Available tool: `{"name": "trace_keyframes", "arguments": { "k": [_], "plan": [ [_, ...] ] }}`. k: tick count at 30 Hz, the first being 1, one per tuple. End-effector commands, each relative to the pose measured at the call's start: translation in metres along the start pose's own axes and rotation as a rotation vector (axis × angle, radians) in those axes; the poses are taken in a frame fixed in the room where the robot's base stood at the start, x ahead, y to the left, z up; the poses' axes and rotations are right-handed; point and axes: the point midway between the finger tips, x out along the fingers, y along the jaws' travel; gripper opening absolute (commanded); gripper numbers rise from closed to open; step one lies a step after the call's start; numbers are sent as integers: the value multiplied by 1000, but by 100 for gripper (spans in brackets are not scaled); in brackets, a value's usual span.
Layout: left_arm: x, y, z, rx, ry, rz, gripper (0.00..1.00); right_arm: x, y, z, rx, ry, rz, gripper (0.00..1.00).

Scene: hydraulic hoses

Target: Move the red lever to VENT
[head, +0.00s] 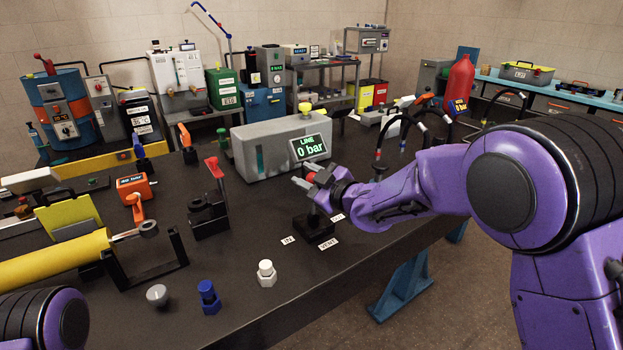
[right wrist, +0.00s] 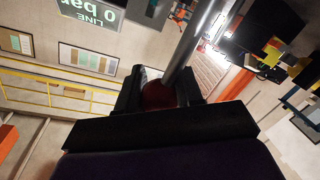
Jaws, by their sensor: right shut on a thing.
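The red lever has a dark red knob (right wrist: 158,95) on a steel rod (right wrist: 195,42), seen in the right wrist view. My right gripper (head: 312,180) is shut on this knob, with its black fingers on both sides. In the head view a bit of red (head: 311,177) shows between the fingers. Below stands the lever's black base (head: 313,228) on the bench. A white VENT label (head: 328,244) lies at its front. Two other labels sit left of the base (head: 288,240) and behind it, too small to read surely. My left gripper is outside the view; only part of that arm shows.
A grey box (head: 265,150) with a display reading "LINE 0 bar" (head: 309,147) stands just behind. A black block with another red handle (head: 215,167) stands to the left. A white fitting (head: 266,273) and a blue fitting (head: 208,296) stand near the front edge.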

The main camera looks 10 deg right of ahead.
Motion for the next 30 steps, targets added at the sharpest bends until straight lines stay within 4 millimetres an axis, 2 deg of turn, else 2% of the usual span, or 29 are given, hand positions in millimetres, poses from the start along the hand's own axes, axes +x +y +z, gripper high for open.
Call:
{"name": "trace_keyframes", "arguments": {
  "k": [2, 3, 5, 13, 16, 20, 24, 30],
  "plan": [
    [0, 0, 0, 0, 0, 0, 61, 0, 0, 0, -1, -1, -1, 0],
    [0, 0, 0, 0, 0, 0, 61, 0, 0, 0, -1, -1, -1, 42],
    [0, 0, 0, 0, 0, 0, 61, 0, 0, 0, 0, 0, -1, 60],
    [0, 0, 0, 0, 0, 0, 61, 0, 0, 0, 1, 0, -1, 60],
    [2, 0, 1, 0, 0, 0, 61, -8, 0, 1, 1, -1, 0, 60],
    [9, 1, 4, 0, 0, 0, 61, -34, 0, 2, 1, -1, 2, 60],
    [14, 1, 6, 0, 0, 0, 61, -69, 1, 2, 1, 0, 3, 60],
    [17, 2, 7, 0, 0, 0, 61, -101, 0, 0, 1, 0, 1, 60]
  ]
}}
